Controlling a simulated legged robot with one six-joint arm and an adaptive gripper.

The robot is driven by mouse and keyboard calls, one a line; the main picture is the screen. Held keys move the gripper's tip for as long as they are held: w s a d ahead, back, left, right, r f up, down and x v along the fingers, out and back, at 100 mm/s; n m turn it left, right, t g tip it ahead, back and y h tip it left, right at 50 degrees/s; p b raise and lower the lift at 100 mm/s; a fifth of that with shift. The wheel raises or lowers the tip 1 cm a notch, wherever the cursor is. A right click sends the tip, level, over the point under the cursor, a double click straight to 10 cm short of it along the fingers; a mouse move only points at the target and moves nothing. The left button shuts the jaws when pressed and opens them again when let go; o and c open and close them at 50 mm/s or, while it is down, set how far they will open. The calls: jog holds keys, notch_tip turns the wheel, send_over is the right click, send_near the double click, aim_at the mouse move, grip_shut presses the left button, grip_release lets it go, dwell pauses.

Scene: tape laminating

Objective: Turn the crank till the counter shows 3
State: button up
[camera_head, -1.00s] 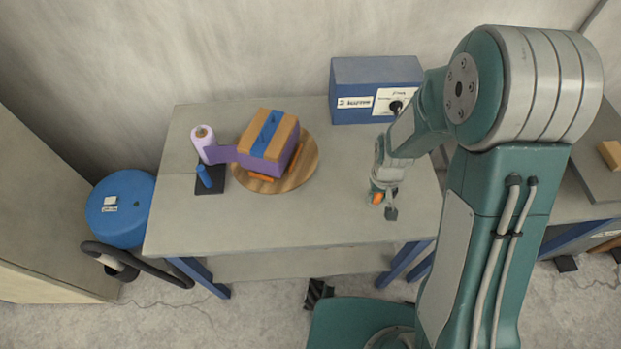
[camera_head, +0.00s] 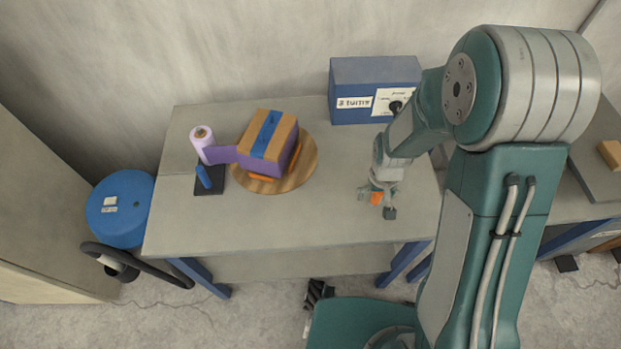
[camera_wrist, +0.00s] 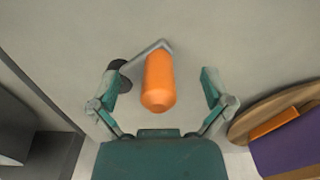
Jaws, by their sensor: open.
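The crank's orange handle (camera_head: 376,198) stands near the table's right front edge. In the wrist view the handle (camera_wrist: 159,82) sits on a grey crank arm that runs to a dark hub (camera_wrist: 117,78) on the left. The hub also shows in the head view (camera_head: 390,213). My gripper (camera_wrist: 163,76) is open, with one finger on each side of the handle and a visible gap to both. A blue box (camera_head: 345,75) at the back has a white label (camera_head: 354,103) that appears to read "3 turns", and a dial (camera_head: 396,107) beside it.
A carton (camera_head: 268,137) wrapped with purple and blue tape sits on a round wooden turntable (camera_head: 301,172). A purple tape roll (camera_head: 202,144) stands to its left, by a small blue part (camera_head: 204,177). The table (camera_head: 270,220) is clear in front.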

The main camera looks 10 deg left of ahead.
jog(key=shift+r, duration=5.05)
jog(key=s+d+r+m+t, duration=0.1)
jog(key=s+d+r, duration=0.4)
jog(key=r, duration=0.5)
jog(key=s+d+r+m+t, duration=0.2)
jog(key=s+d+r+t, duration=0.2)
jog(key=s+r, duration=0.5)
jog(key=shift+s+d+r+m+t, duration=0.3)
jog(key=shift+d+r, duration=0.05)
jog(key=shift+r, duration=0.45)
